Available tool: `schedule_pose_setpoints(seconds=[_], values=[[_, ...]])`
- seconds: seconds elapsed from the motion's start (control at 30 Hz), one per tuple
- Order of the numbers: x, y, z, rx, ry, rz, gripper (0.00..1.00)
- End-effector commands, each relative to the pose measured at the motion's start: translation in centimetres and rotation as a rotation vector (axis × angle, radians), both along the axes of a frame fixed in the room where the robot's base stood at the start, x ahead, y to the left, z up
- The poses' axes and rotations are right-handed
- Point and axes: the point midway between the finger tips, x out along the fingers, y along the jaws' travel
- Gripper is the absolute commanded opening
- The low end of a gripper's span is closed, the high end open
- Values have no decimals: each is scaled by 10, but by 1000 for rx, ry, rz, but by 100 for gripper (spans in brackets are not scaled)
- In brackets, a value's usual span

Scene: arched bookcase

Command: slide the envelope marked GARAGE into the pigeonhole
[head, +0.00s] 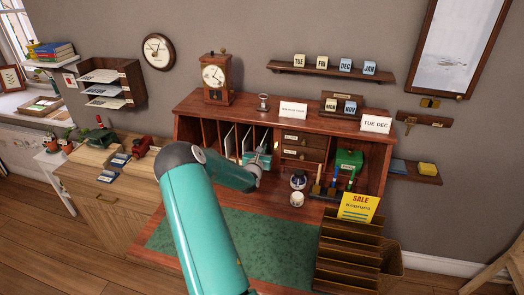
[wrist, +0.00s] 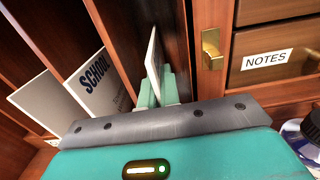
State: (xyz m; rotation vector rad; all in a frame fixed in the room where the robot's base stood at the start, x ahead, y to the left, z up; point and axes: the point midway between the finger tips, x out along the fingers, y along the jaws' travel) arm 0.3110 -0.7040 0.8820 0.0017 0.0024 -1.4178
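A white envelope (wrist: 153,58) stands almost edge-on between the two teal fingers of my gripper (wrist: 157,90) in the wrist view. The fingers look closed on it, and any GARAGE marking is turned out of sight. It stands inside the rightmost upright pigeonhole (wrist: 175,30), close to the dark partition on its right. In the head view my gripper (head: 260,160) is at the desk's pigeonholes, and my arm hides part of them. An envelope marked SCHOOL (wrist: 97,82) leans in the slot to the left, with another pale envelope (wrist: 47,102) further left.
A drawer labelled NOTES (wrist: 270,60) and a brass latch (wrist: 211,48) are just right of the slot. An ink bottle (head: 298,181) and a white cup (head: 297,199) stand on the desk near my gripper. The green desk mat (head: 275,240) is clear.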

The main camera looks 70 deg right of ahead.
Motion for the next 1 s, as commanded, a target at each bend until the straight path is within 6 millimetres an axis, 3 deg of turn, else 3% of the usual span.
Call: schedule_pose_setpoints(seconds=[0.07,0.2,0.63,0.77,1.0], values=[[0,-2,0,-1,0,0,0],[0,-2,0,-1,0,0,29],[0,8,1,0,-1,1,29],[-3,29,0,1,0,1,29],[-11,82,0,2,0,2,29]])
